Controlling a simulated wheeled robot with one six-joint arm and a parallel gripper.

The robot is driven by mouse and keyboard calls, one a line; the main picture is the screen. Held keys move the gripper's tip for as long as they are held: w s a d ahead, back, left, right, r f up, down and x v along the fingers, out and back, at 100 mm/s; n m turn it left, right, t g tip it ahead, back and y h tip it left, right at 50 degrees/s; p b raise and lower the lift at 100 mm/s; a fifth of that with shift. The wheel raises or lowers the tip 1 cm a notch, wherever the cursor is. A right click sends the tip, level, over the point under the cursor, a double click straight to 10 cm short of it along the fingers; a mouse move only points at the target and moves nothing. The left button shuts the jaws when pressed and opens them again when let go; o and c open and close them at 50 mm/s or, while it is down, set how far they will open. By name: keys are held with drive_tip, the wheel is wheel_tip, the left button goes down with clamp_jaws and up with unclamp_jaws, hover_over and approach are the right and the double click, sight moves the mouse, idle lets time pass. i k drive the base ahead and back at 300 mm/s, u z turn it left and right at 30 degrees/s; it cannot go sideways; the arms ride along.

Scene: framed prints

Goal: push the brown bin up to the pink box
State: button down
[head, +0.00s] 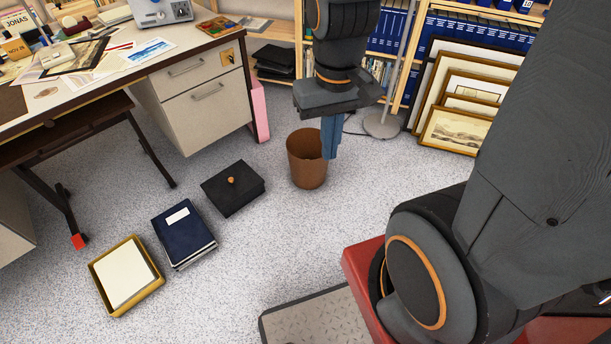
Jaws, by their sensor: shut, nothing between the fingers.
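The brown bin (306,172) stands upright on the carpet, open at the top. The pink box (261,112) is a tall narrow shape against the right end of the desk, behind and left of the bin, with its upper left part hidden by the desk. A strip of carpet shows between bin and box. My gripper (330,150) points down with blue fingers closed together and empty. The fingers overlap the bin's right rim in the picture; I cannot tell whether they touch it.
A desk (197,105) with drawers stands left. A black box (233,188), navy binders (184,234) and a yellow paper tray (126,275) lie on the floor left of the bin. A lamp base (382,125) and framed prints (455,130) stand behind right.

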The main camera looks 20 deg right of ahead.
sight(304, 143)
drive_tip(key=u, duration=1.3)
drive_tip(key=i, duration=1.15)
drive_tip(key=z, duration=2.55)
